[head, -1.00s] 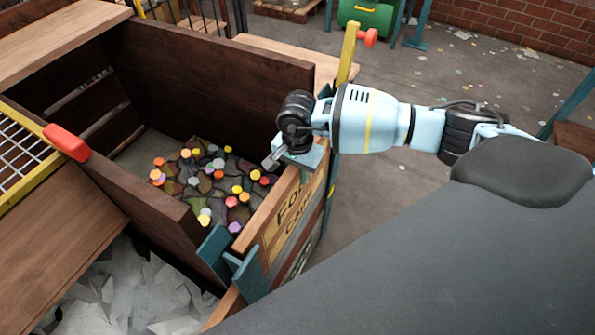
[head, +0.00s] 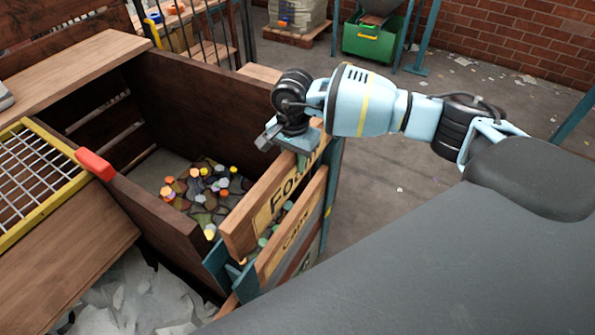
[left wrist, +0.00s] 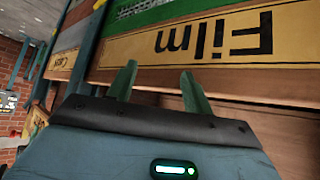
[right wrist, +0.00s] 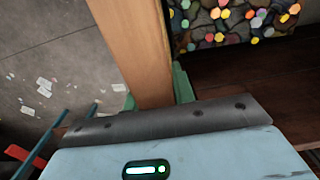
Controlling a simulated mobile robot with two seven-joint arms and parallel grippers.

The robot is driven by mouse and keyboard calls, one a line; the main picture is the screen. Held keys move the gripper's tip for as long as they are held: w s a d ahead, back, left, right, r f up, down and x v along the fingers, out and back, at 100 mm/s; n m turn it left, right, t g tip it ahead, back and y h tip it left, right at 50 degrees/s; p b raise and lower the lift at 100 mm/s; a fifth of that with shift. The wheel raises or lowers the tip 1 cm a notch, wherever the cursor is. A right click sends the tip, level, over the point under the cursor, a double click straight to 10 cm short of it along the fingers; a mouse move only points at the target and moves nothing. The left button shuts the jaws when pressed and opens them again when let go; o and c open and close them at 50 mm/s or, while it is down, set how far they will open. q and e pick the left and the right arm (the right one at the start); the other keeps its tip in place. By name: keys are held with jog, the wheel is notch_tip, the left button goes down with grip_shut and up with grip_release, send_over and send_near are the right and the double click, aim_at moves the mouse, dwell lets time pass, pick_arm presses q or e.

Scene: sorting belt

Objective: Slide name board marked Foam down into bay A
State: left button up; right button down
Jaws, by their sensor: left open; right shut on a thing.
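The Foam name board (head: 246,226) is a wooden plank with a yellow label, upright along the right side of the crate, its far part hidden by my right gripper. My right gripper (head: 292,143) is shut on its top edge; in the right wrist view the plank (right wrist: 137,50) sits between the fingers. A Cans board (head: 291,240) stands just outside and lower, with a gap between the two. Teal guide posts (head: 217,250) stand at the near end. No letter A is readable. My left gripper (left wrist: 163,88) is open and empty, in front of a Film board (left wrist: 215,45).
The wooden crate (head: 160,209) holds colored caps on a dark bed. A yellow-framed grid (head: 35,180) and a red handle (head: 95,164) are at left. White scrap (head: 135,300) lies below. Grey floor (head: 390,190) is open at right. A green bin (head: 370,42) stands behind.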

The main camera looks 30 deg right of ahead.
notch_tip(320, 180, up, 6)
jog(key=shift+w+r+p, duration=0.1)
jog(key=shift+r+p, duration=0.15)
jog(key=shift+p, duration=0.45)
jog(key=shift+r, duration=0.45)
pick_arm(q)
jog(key=shift+w+a+r+t, duration=0.15)
jog(key=shift+w+r, duration=0.3)
jog(key=shift+r, duration=0.15)
jog(key=shift+w+a+r+t, duration=0.1)
jog(key=shift+w+r+t, duration=0.05)
jog(key=shift+w+r, duration=0.35)
jog(key=shift+r, duration=0.15)
pick_arm(e)
jog(key=shift+f, duration=0.1)
